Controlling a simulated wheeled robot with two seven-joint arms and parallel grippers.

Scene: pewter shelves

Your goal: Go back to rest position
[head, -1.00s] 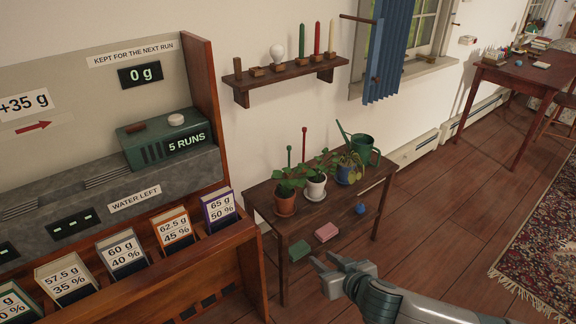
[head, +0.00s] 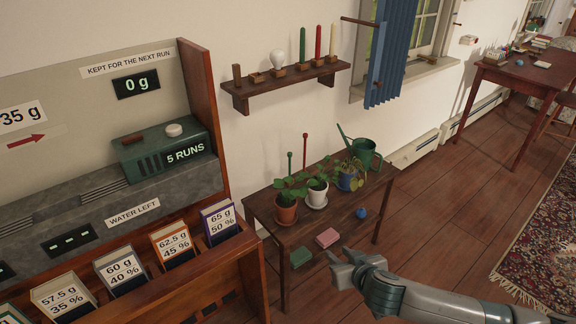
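My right gripper (head: 334,266) is in the lower middle of the head view, with its arm coming in from the lower right. Its two fingers point left and look apart, with nothing seen between them. My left gripper is not in view.
A wooden rack of labelled boxes (head: 122,272) stands left. Bare floor (head: 450,225) lies right, beside a patterned rug (head: 540,235).

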